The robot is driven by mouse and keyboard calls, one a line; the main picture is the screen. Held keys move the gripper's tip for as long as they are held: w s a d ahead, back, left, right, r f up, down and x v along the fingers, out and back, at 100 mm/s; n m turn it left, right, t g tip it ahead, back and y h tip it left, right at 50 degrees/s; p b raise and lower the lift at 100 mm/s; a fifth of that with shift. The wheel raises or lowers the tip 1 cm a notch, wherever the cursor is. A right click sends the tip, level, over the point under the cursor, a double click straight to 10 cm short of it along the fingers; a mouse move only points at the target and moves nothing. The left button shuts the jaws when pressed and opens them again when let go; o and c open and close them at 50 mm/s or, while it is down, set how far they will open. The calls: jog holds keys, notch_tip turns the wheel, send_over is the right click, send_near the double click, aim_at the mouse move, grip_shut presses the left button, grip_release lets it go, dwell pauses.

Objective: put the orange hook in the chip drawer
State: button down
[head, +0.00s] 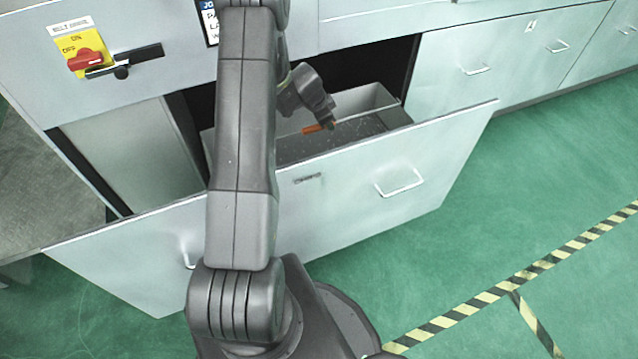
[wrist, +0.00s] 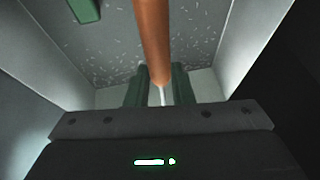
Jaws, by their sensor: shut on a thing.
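The orange hook shows as an orange handle (head: 313,129) at my gripper in the head view. In the wrist view its orange handle (wrist: 153,40) runs up the middle, with a thin pale metal shank below it. My gripper (wrist: 158,88) is shut on the hook, and its dark green fingers stand on both sides of the shank. The chip drawer (head: 350,160) is pulled open, with a grey bin inside. My gripper (head: 325,123) and the hook are over the open bin. In the wrist view the drawer floor (wrist: 105,62) is strewn with small pale chips.
A green piece (wrist: 84,10) shows at the top left of the wrist view. A yellow switch plate with a red knob (head: 86,58) is on the cabinet at left. Closed drawers (head: 500,60) stand at right. The green floor at right is clear, with striped tape.

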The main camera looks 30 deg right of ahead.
notch_tip(320, 180, down, 18)
jog(key=b, duration=0.9)
jog(key=shift+r, duration=0.25)
jog(key=shift+f+b, duration=0.65)
jog(key=shift+b, duration=0.6)
jog(key=shift+r, duration=0.1)
jog(key=c, duration=1.3)
grip_release()
jog(key=shift+o, duration=0.2)
jog(key=shift+r, duration=0.1)
